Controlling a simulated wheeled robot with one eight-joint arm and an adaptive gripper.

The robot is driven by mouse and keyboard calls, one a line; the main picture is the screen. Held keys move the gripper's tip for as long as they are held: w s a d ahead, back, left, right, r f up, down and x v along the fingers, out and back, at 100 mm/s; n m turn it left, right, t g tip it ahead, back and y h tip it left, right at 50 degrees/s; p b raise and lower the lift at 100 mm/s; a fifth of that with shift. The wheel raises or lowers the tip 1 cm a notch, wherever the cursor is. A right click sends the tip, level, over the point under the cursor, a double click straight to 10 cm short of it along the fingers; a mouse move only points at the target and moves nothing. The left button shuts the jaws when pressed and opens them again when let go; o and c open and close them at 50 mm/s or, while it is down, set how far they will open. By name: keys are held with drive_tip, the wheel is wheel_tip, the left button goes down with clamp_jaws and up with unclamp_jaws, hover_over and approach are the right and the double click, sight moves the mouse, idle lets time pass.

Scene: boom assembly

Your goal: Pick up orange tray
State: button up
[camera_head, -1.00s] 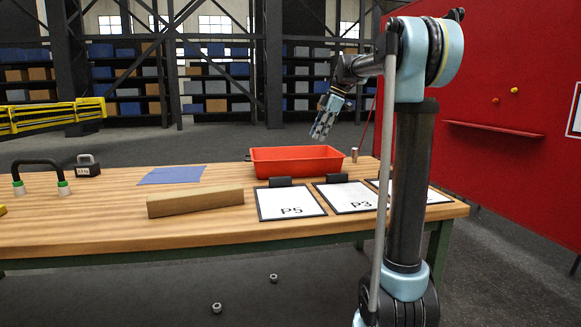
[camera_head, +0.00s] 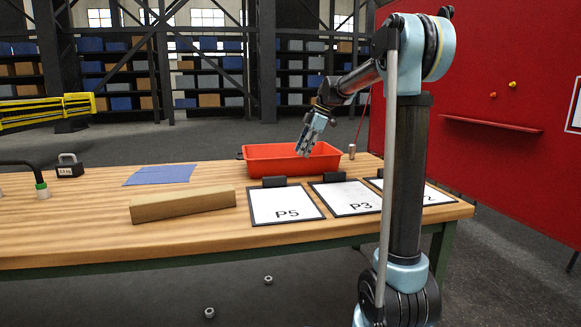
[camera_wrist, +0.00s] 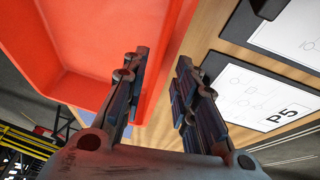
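The orange-red tray (camera_head: 270,158) sits on the wooden table near its back edge, toward the right. It fills the upper left of the wrist view (camera_wrist: 90,45). My gripper (camera_head: 303,152) is at the tray's right part in the head view, fingers pointing down. In the wrist view my gripper (camera_wrist: 160,75) has its two fingers apart with a gap between them. The tray's wall shows beside the left finger and between the fingers. I cannot tell whether either finger touches the tray.
Sheets marked P5 (camera_head: 287,204) and P3 (camera_head: 347,198) lie in front of the tray, with black blocks at their back edges. A wooden beam (camera_head: 183,204), a blue sheet (camera_head: 160,175) and a small metal cylinder (camera_head: 352,151) are on the table. A red panel (camera_head: 480,150) stands right.

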sight(290, 159)
drive_tip(key=shift+x, duration=3.75)
drive_tip(key=shift+s+d, duration=0.1)
clamp_jaws()
